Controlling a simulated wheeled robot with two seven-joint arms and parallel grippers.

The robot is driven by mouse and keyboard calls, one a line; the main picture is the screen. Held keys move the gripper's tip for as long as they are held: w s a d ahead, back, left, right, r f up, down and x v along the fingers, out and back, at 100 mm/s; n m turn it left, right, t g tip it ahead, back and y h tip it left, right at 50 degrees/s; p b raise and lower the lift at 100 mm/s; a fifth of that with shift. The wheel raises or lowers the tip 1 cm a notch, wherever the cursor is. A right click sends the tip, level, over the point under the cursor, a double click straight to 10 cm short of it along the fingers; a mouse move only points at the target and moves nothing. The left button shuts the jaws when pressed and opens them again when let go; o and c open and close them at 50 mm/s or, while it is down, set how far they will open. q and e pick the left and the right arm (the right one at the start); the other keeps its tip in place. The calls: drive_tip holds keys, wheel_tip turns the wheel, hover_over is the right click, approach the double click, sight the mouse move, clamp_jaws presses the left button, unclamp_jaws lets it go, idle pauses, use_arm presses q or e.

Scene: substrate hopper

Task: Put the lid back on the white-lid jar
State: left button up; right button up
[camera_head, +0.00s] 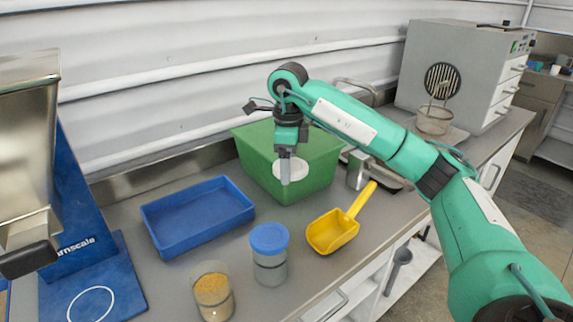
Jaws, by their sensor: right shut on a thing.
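My right gripper (287,180) is shut on a round white lid (296,171), which it holds in front of the green bin. The fingers cover part of the lid, and it looks tilted toward the camera. An open clear jar (213,291) with orange-yellow grain inside stands at the front of the counter, below and left of the gripper. It has no lid on it. A jar with a blue lid (269,239) stands just right of and behind it. My left gripper is not in view.
A blue tray (198,215) lies behind the jars. A yellow scoop (335,231) lies to their right, near the counter edge. The green bin (322,165) stands at the back. A blue scale with a metal hopper (30,150) fills the left side.

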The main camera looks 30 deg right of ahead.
drive_tip(key=s+a+f+n, duration=0.2)
drive_tip(key=a+n, duration=0.5)
drive_tip(key=n, duration=0.4)
drive_tip(key=s+a+f+n, duration=0.2)
drive_tip(key=s+a+n, duration=0.2)
drive_tip(key=a+n, duration=0.3)
drive_tip(key=n, duration=0.4)
drive_tip(key=shift+s+a+n, duration=0.3)
drive_tip(key=shift+s+n, duration=0.05)
drive_tip(key=shift+n, duration=0.05)
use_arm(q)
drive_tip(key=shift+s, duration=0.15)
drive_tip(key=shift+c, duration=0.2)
